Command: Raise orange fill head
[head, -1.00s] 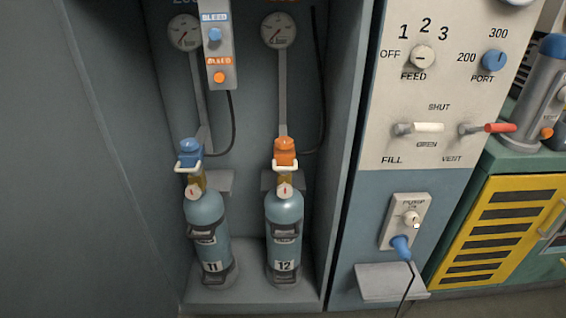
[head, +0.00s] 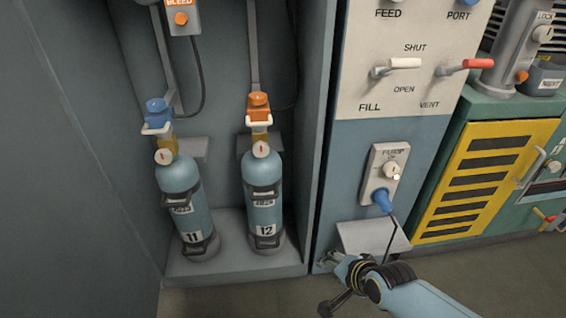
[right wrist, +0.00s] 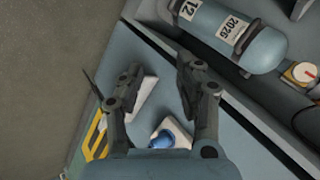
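The orange fill head (head: 259,103) sits on top of bottle 12 (head: 263,195), at the lower end of a grey vertical pipe (head: 254,50). A white bar handle (head: 259,123) crosses its lower front. My right gripper (head: 325,283) is low, to the right of and below the bottles, in front of the cabinet's base, well apart from the fill head. In the right wrist view my right gripper (right wrist: 140,72) has its fingers spread with nothing between them. That view shows bottle 12 (right wrist: 228,32) lying across the top right; the fill head is outside it. My left gripper is not in view.
Bottle 11 (head: 185,205) with a blue fill head (head: 158,110) stands to the left. The pump switch box (head: 384,172), its blue plug (head: 382,200) and a small grey shelf (head: 372,238) are on the right panel. The bay's side wall (head: 322,130) separates that panel from bottle 12.

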